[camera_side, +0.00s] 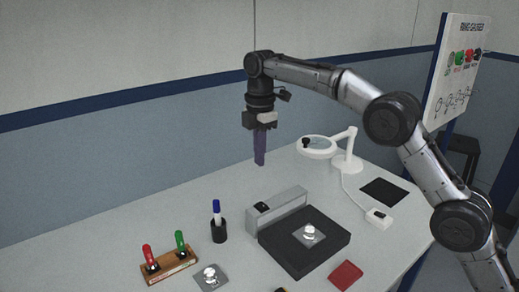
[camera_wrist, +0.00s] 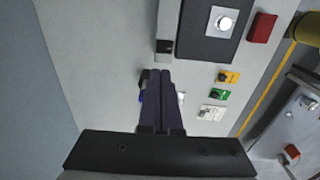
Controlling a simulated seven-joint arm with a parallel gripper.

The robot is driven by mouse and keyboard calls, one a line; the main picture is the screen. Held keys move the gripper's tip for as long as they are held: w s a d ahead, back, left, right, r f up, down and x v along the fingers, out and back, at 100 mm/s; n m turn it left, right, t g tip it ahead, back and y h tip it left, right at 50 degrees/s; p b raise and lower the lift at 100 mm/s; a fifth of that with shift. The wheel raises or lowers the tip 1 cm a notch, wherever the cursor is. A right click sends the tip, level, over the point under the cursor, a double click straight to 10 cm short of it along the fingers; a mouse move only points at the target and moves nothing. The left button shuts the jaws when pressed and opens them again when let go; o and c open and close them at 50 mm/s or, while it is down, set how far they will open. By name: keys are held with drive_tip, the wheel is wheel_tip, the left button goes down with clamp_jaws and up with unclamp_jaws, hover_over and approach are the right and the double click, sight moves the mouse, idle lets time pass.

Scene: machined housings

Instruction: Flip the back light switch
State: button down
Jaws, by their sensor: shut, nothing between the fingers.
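A long grey box (camera_side: 285,206) stands along the back edge of a flat dark platform (camera_side: 300,255). A small black switch-like piece (camera_side: 262,207) sits on its left end; it also shows in the wrist view (camera_wrist: 167,46). No label marks it as the back light switch, and its position is too small to tell. A white switch-like box (camera_side: 378,218) lies on the lamp's cord at the right. My gripper (camera_side: 260,163) is shut and empty, pointing down, high above the table behind the grey box. Its purple fingers (camera_wrist: 167,72) are together in the wrist view, touching nothing.
A wooden block with red and green handles (camera_side: 170,263) is farther left. A white magnifier lamp (camera_side: 346,160) stands at the back right. A red block (camera_side: 346,274) lies in front.

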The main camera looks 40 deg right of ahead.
drive_tip(key=shift+r, duration=0.75)
